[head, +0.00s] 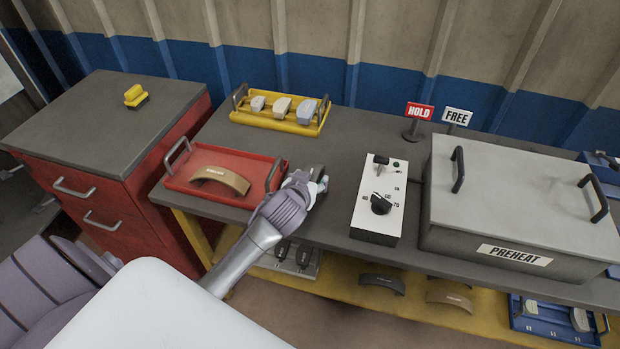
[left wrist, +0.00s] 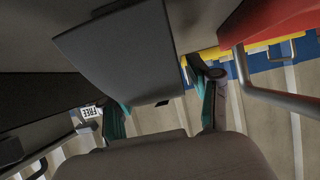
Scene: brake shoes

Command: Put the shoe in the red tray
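The red tray (head: 172,184) stands on the left part of the dark bench, with raised end handles. A brown curved brake shoe (head: 219,180) lies in it. My left gripper (head: 317,184) is just right of the tray's right handle, low over the bench. A dark grey piece (head: 313,171) shows at its fingertips. In the left wrist view it is a broad dark slab (left wrist: 120,55) between the two teal-padded fingers, which looks like a held shoe; its full shape is hidden. The red tray's edge and handle (left wrist: 270,100) show close on the right there. My right gripper is not in view.
A white control box (head: 378,200) stands right of my gripper, then a large grey PREHEAT box (head: 515,210). A yellow tray (head: 276,120) with grey pieces is behind. HOLD (head: 419,111) and FREE (head: 457,117) signs stand at the back. More shoes (head: 449,297) lie on the lower shelf.

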